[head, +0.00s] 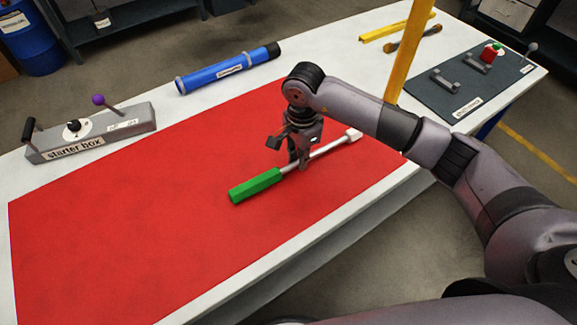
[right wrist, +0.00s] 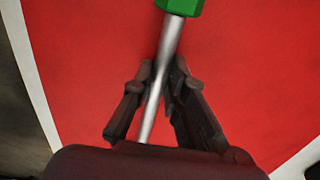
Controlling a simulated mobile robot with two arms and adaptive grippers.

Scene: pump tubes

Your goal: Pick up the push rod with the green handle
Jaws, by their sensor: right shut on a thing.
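The push rod (head: 330,147) has a green handle (head: 255,186), a silver shaft and a pale block at its far right end. It lies over the red mat (head: 120,230), slanting up to the right; I cannot tell whether it touches the mat. My right gripper (head: 298,163) points down and is shut on the shaft, near the handle. In the right wrist view, the shaft (right wrist: 168,50) runs between the two fingers (right wrist: 164,80), with the green handle (right wrist: 181,5) cut off at the top edge. My left gripper is not in view.
A starter box (head: 95,135) with levers stands at the left on the white table (head: 160,90). A blue tube (head: 228,70) lies behind the mat. A yellow post (head: 408,50) rises beyond my right arm, near a dark panel (head: 450,85). The mat's left part is clear.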

